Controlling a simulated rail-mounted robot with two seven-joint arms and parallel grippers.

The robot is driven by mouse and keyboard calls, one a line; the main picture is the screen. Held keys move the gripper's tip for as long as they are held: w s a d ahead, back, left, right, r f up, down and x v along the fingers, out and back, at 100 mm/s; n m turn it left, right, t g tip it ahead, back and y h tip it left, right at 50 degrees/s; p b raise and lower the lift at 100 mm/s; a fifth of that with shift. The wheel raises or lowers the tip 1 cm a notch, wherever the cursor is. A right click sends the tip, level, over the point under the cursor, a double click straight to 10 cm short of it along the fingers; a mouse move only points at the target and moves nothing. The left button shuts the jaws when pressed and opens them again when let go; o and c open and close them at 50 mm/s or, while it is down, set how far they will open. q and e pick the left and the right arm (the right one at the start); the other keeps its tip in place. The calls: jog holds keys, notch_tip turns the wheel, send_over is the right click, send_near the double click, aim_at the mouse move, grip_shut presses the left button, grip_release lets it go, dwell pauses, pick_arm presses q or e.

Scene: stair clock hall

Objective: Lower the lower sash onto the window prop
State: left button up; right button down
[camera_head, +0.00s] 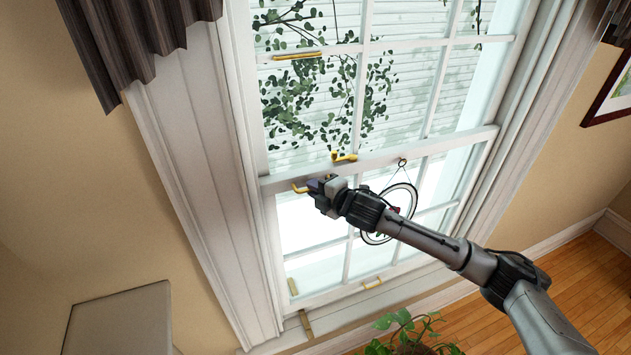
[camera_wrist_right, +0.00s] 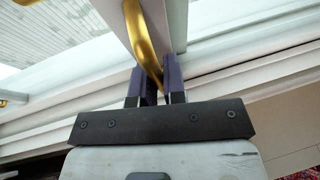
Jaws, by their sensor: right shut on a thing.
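The lower sash (camera_head: 325,297) is the white paned lower part of the window. A small brown upright piece (camera_head: 306,322), which looks like the window prop, stands at the sill below the sash's left end. I cannot tell whether the sash touches it. My right gripper (camera_head: 318,186) is at the left end of the middle rail, shut on a brass handle (camera_head: 299,188). In the right wrist view the brass handle (camera_wrist_right: 150,45) runs between the purple fingers of the right gripper (camera_wrist_right: 154,82). My left gripper is out of view.
A brass catch (camera_head: 343,156) sits on the middle rail. A round hanging ornament (camera_head: 388,235) hangs right of the gripper, behind my arm. A potted plant (camera_head: 408,333) stands below the sill. A dark curtain (camera_head: 130,45) hangs upper left; a grey box-like piece (camera_head: 120,320) is lower left.

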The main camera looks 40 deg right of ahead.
jog(key=shift+f, duration=0.25)
jog(key=c, duration=1.5)
grip_release()
jog(key=shift+o, duration=1.4)
jog(key=shift+r, duration=0.1)
jog(key=s+b, duration=0.1)
jog(key=s, duration=0.3)
jog(key=s+r+b, duration=0.1)
jog(key=s, duration=0.4)
jog(key=s+d+r+b, duration=0.1)
jog(key=s, duration=0.3)
jog(key=shift+s+d+r+b, duration=0.1)
jog(key=shift+s+r+b, duration=0.15)
jog(key=shift+b, duration=0.15)
